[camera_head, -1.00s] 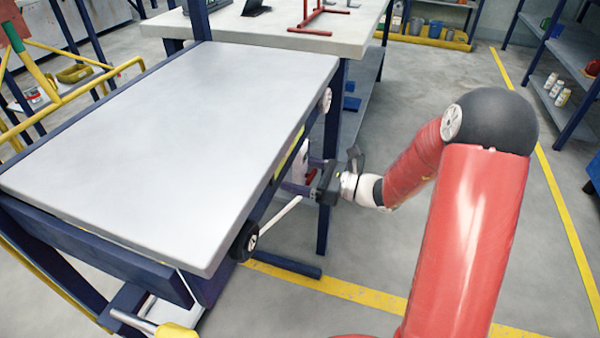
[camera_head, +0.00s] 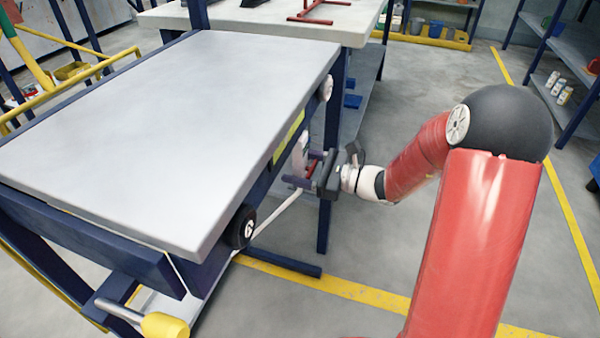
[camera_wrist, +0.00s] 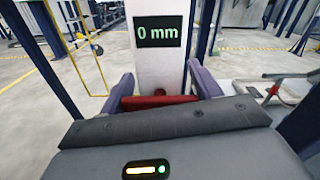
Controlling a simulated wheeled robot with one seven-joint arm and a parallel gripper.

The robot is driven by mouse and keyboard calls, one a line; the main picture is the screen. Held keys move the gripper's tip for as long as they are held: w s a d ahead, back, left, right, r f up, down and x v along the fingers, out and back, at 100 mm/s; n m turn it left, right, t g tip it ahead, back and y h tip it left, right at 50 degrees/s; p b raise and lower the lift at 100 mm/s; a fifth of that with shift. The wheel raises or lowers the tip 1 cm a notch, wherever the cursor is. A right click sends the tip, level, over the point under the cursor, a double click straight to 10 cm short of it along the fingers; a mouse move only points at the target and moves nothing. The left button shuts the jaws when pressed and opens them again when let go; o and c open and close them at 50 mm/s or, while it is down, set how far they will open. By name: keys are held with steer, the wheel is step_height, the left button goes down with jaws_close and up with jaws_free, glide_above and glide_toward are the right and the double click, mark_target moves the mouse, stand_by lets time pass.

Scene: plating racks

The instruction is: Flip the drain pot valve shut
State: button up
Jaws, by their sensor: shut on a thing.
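In the wrist view my gripper (camera_wrist: 160,86) has its two purple fingers on either side of a red bar (camera_wrist: 150,103), which looks like the valve handle. The bar lies crosswise between them, in front of the lower part of a white post (camera_wrist: 160,68) with a dark "0 mm" display (camera_wrist: 160,31). In the head view my gripper (camera_head: 305,170) reaches in from the right, beside and below the grey table's right edge. The bar shows there only as a small red patch. The drain pot itself is hidden or cannot be made out.
The grey tabletop (camera_head: 170,130) is bare. Its dark blue leg (camera_head: 328,205) stands close to my gripper. A pale rod (camera_head: 275,215) runs below the edge near a black wheel-like knob (camera_head: 240,228). A yellow-ended lever (camera_head: 165,325) sticks out at lower left.

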mark_target(314, 170)
steer(key=o, duration=0.9)
steer(key=shift+o, duration=0.2)
steer(key=shift+s+d, duration=0.1)
steer(key=v, duration=0.7)
steer(key=shift+s+d, duration=0.1)
steer(key=shift+d, duration=0.15)
